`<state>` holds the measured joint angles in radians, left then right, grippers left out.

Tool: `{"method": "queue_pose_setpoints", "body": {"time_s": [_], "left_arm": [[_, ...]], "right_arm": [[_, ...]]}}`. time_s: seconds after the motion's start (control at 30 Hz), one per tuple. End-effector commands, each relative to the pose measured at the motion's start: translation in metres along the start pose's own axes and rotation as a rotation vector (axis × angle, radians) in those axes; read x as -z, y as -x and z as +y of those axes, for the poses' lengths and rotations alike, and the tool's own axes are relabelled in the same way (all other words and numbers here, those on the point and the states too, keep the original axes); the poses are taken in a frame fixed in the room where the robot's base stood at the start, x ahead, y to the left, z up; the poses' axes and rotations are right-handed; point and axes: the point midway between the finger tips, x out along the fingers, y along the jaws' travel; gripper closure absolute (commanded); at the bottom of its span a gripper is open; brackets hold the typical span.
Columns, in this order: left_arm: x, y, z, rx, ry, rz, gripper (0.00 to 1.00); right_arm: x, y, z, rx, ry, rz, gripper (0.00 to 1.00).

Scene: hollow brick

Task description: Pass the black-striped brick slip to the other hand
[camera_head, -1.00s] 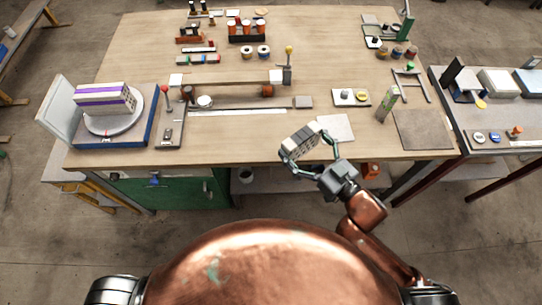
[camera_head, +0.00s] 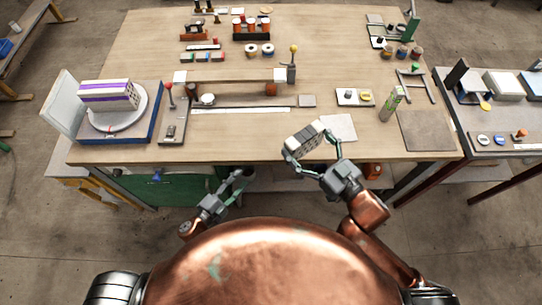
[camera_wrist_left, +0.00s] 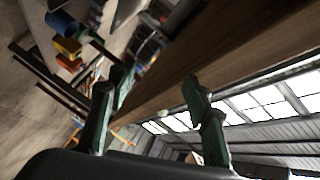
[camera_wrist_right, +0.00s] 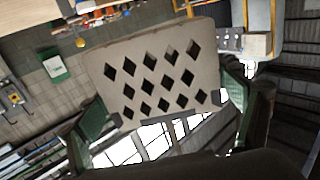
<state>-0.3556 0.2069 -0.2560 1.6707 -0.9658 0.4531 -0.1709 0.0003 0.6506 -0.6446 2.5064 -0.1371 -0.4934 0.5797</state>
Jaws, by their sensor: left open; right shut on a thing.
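The black-striped brick slip (camera_head: 305,136) is a pale grey block with dark marks, held tilted near the table's front edge. My right gripper (camera_head: 306,149) is shut on it, one finger on each side. In the right wrist view the slip (camera_wrist_right: 155,78) shows a face full of diamond-shaped holes between the green fingers. My left gripper (camera_head: 237,184) is open and empty, below and left of the slip, in front of the table edge. In the left wrist view its fingers (camera_wrist_left: 155,100) are apart with no brick between them.
A purple-striped brick (camera_head: 110,95) stands on a white turntable (camera_head: 126,126) at the left of the workbench (camera_head: 250,148). The bench front between turntable and slip is mostly clear.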

Motion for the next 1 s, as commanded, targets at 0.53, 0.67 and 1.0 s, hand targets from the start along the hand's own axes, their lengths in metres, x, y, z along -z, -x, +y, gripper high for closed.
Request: {"method": "queue_pose_setpoints", "body": {"time_s": [0.53, 0.67, 1.0], "left_arm": [[0.222, 0.003, -0.204, 0.265, -1.351, 0.331, 0.54], [0.249, 0.013, -0.227, 0.302, -1.669, 0.303, 0.54], [0.268, 0.017, -0.249, 0.321, -1.986, 0.232, 0.54]], "right_arm": [[0.001, 0.000, 0.000, 0.001, 0.001, 0.002, 0.45], [0.001, 0.000, 0.000, 0.000, 0.001, 0.002, 0.45], [0.001, 0.000, 0.000, 0.000, 0.001, 0.002, 0.45]]}}
